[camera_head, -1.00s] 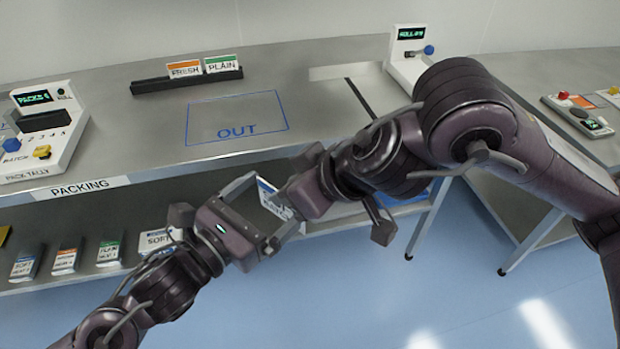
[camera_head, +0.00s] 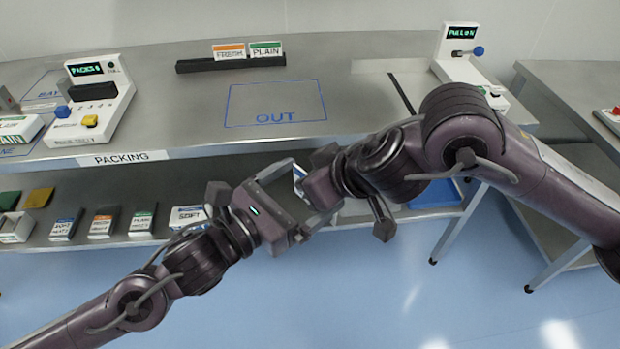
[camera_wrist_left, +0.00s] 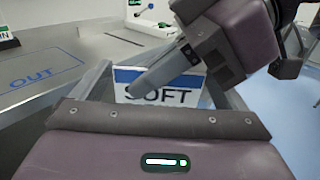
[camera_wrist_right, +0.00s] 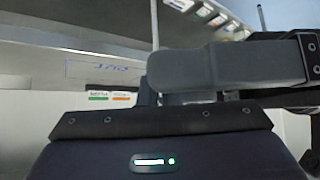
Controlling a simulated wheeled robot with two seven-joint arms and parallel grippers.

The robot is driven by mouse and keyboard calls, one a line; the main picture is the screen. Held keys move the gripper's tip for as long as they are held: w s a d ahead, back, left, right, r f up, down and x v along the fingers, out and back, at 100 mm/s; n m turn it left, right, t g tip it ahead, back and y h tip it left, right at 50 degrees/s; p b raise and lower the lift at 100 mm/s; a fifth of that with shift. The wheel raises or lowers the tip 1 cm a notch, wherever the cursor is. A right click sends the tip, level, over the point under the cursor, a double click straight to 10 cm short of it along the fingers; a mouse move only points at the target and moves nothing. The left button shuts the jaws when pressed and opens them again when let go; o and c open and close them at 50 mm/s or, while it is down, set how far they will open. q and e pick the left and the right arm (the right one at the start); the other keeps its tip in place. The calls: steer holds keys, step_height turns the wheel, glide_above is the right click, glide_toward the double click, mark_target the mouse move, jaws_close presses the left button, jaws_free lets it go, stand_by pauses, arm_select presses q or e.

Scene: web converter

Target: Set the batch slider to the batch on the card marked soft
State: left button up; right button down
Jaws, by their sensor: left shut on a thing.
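A white card (camera_wrist_left: 160,93) with a blue stripe and the word SOFT shows in the left wrist view. My left gripper (camera_head: 300,192) is shut on this card, in front of the bench. My right gripper (camera_wrist_left: 178,62) is close beside it, and one of its fingers crosses in front of the card. The card's lower part is hidden. In the head view, the pack tally unit (camera_head: 110,97) stands on the bench at left, with a PACKS display, a blue knob (camera_head: 63,112) beside a numbered scale, and a yellow button (camera_head: 90,121). Neither gripper is near it.
A black rack (camera_head: 230,64) holds FRESH and PLAIN cards at the back. The OUT outline (camera_head: 275,103) is empty. Several packs and a SOFT box (camera_head: 187,216) stand on the lower shelf. A second unit (camera_head: 458,68) with a blue knob stands at the right.

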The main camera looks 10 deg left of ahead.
arm_select(q)
steer(key=o, duration=0.6)
